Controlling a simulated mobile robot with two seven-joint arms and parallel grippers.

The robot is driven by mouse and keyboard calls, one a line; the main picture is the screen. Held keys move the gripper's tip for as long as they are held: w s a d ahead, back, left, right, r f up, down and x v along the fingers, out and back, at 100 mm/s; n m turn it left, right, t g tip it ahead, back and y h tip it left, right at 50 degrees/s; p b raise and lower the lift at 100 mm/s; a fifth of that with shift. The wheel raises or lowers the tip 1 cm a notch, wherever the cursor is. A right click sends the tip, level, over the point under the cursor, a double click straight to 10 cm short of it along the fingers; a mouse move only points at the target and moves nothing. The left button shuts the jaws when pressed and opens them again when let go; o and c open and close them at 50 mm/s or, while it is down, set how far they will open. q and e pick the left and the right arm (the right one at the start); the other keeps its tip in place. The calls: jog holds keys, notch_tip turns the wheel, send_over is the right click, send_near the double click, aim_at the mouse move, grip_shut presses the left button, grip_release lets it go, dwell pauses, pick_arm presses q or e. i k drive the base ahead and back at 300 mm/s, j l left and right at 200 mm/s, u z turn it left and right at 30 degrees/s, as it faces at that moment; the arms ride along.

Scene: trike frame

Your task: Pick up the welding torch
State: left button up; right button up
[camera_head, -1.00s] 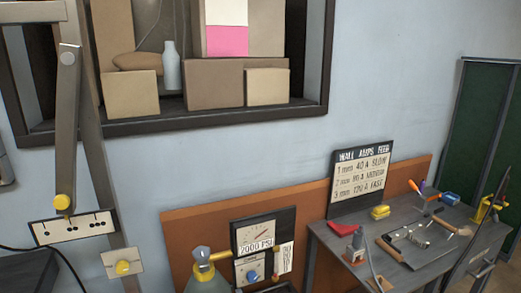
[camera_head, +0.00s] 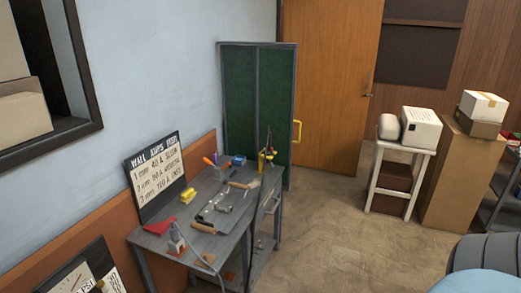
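The grey workbench (camera_head: 150,243) stands against the left wall with several small tools on it. I cannot tell for sure which item is the welding torch. A small grey and red item (camera_head: 176,240) stands near the bench's front left corner, close to a thin pale hose or cable (camera_head: 211,267) that runs over the front edge. A metal tool (camera_head: 222,208) lies mid-bench, and a wooden-handled tool (camera_head: 243,186) lies behind it. Neither of my grippers is in view.
A wall amps sign (camera_head: 156,175) stands behind the bench. A green cabinet (camera_head: 238,105) and a wooden door (camera_head: 330,85) are beyond. A white stand (camera_head: 383,205) and tall carton (camera_head: 447,185) are at right. Open floor (camera_head: 335,240) lies right of the bench.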

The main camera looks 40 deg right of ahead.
aim_at(269, 152)
jog(key=z, duration=1.5)
